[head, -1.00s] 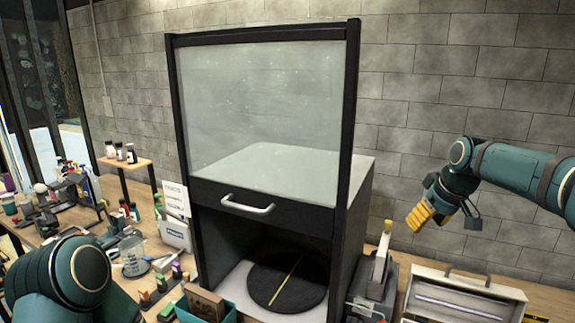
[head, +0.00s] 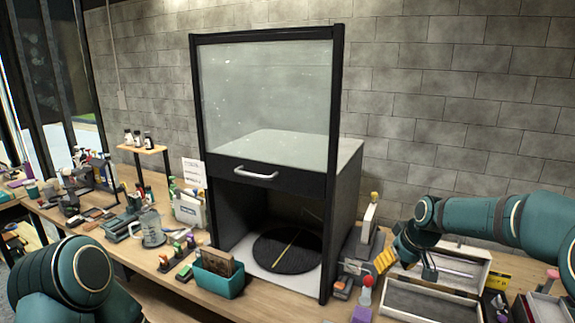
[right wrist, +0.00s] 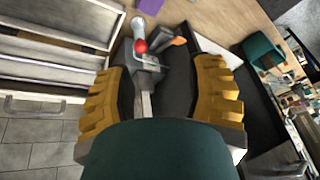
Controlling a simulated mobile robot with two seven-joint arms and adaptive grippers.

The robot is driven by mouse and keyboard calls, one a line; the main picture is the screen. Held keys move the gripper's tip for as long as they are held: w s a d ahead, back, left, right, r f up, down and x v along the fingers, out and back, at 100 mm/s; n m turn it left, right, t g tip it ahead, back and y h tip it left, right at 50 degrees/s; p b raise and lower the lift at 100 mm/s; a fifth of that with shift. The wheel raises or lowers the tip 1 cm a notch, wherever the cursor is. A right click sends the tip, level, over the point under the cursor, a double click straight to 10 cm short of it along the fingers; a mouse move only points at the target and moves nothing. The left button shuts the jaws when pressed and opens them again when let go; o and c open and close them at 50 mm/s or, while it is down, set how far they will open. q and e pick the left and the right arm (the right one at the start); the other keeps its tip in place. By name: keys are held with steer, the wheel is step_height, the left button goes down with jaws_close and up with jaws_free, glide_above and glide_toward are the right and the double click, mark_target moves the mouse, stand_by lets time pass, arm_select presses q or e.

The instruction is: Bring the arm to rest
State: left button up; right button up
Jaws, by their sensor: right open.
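My right gripper (head: 386,262) has ribbed yellow fingers.
The black cabinet (head: 343,215) has its glass front raised, with a dark turntable (head: 265,252) inside. A teal bin (head: 222,284) stands in front. An open metal case (head: 420,300) lies at right. Bottles, tools and a glass jug (head: 150,228) crowd the left bench.

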steer(key=s+a+f+m+b, duration=0.1)
steer(key=s+a+f, duration=0.3)
steer(key=f, duration=0.4)
steer(key=s+a+f+m+g+y, duration=0.1)
steer(key=s+a+f, duration=0.3)
steer(key=f, duration=0.4)
steer(key=s+a+f+m+b, duration=0.1)
steer(key=s+a+f, duration=0.35)
steer(key=f, duration=0.35)
steer(key=s+a+f+m, duration=0.1)
steer(key=s+f, duration=0.3)
steer(key=s, duration=0.3)
steer(key=s+a+f+m+b, duration=0.1)
steer(key=s+f, duration=0.3)
steer(key=s, duration=0.4)
steer(key=shift+a+f+g+y, duration=0.15)
steer(key=shift+a+g+y, duration=0.25)
steer(key=shift+a, duration=0.4)
